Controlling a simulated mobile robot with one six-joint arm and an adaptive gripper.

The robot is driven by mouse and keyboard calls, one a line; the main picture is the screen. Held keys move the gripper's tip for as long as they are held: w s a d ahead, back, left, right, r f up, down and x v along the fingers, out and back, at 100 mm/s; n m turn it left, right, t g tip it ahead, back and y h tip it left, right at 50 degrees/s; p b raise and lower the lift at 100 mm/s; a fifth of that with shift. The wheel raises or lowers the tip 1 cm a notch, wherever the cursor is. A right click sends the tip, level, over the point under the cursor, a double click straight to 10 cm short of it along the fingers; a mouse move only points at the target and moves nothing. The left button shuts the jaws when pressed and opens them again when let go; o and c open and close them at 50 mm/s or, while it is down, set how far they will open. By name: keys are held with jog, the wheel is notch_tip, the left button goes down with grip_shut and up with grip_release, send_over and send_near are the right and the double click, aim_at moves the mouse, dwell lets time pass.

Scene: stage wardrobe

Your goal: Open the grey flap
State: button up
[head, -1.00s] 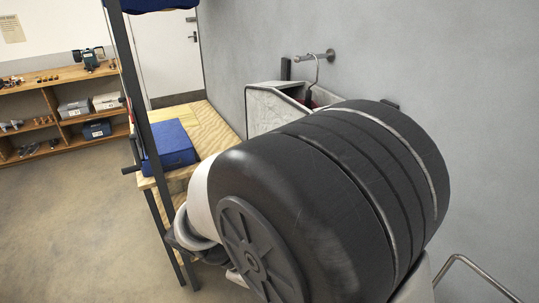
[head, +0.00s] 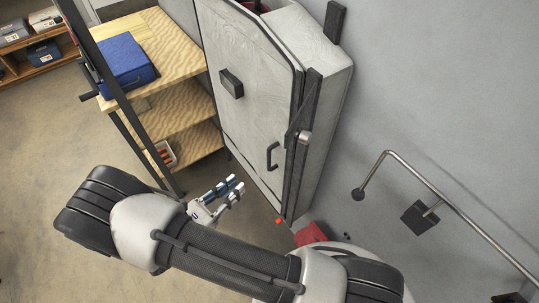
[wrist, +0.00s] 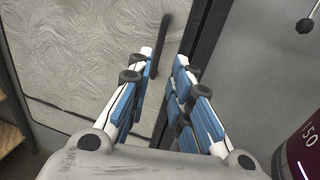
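The grey flap (head: 240,115) is the textured, dark-edged door of a tall grey cabinet against the wall, and it looks closed. It also fills the left of the wrist view (wrist: 75,50). A dark bar handle (head: 271,156) sits low near its right edge. In the wrist view the handle (wrist: 163,38) lies just past my fingertips, in line with the gap between them. My gripper (head: 239,184) is open, with blue-padded fingers, in front of and below the handle in the head view. Nothing shows between the fingers; whether they touch the handle I cannot tell.
A wooden shelf unit (head: 172,47) with a blue box (head: 127,60) stands left of the cabinet. A metal rail (head: 440,200) runs along the right wall. A red object (head: 310,234) lies low by the cabinet's foot. Floor is open at left.

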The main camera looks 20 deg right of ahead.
aim_at(268, 158)
jog(key=b+x, duration=0.1)
jog(key=x, duration=1.4)
jog(key=shift+c, duration=0.3)
grip_shut()
